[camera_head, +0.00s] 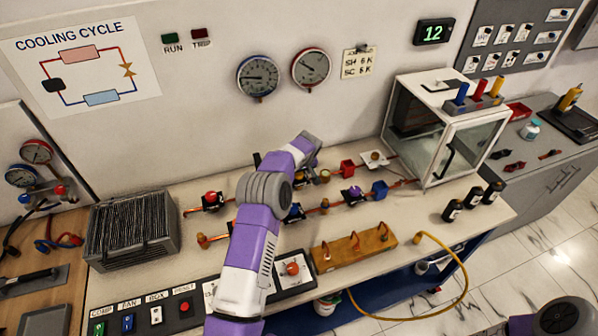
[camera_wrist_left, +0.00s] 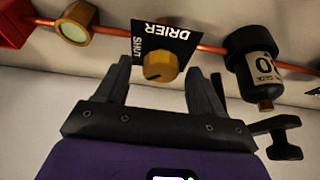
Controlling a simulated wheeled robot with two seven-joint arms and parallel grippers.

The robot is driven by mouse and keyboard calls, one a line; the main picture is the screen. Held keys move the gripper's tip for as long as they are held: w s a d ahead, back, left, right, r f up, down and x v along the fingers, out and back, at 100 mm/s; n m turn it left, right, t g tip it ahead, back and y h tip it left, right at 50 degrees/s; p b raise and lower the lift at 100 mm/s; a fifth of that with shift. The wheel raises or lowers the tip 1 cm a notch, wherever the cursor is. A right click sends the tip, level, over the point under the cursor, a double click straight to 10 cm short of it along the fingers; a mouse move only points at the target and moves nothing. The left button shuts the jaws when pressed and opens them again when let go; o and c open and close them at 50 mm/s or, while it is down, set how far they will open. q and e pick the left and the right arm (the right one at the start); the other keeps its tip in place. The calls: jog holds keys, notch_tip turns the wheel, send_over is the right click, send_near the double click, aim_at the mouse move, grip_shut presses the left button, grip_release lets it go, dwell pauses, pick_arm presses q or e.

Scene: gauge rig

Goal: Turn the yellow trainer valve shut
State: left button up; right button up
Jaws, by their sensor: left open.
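The yellow valve knob (camera_wrist_left: 161,66) shows in the left wrist view, in front of a black plate (camera_wrist_left: 166,44) lettered DRIER and SHUT. A dark mark shows on the knob, but I cannot tell its exact setting. My left gripper (camera_wrist_left: 163,72) is open, with one finger on each side of the knob and gaps visible between. It does not hold the knob. In the head view my left arm reaches over the bench to the pipe line, and the arm hides this valve and most of the gripper. My right gripper is not in view.
A black canister (camera_wrist_left: 254,66) and a brass sight glass (camera_wrist_left: 76,22) flank the valve on the copper pipe. In the head view, a red-knobbed valve (camera_head: 212,198), a purple-knobbed valve (camera_head: 352,193), a wooden block (camera_head: 352,247) and a glass-sided box (camera_head: 462,150) stand around the arm.

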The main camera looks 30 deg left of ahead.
pick_arm(q)
jog(key=shift+f, duration=0.1)
jog(key=c, duration=1.1)
jog(key=shift+o, duration=0.2)
jog(key=shift+a+m, duration=0.1)
jog(key=shift+m, duration=0.2)
jog(key=m+t+h+b, duration=0.1)
jog(key=m, duration=0.1)
jog(key=shift+s+a+m, duration=0.1)
jog(key=shift+m, duration=0.3)
jog(key=m+h, duration=0.1)
jog(key=m, duration=0.1)
jog(key=m+h, duration=0.1)
jog(key=m, duration=0.2)
jog(key=shift+t, duration=0.4)
jog(key=shift+m, duration=0.3)
jog(key=o, duration=1.1)
jog(key=shift+c, duration=0.2)
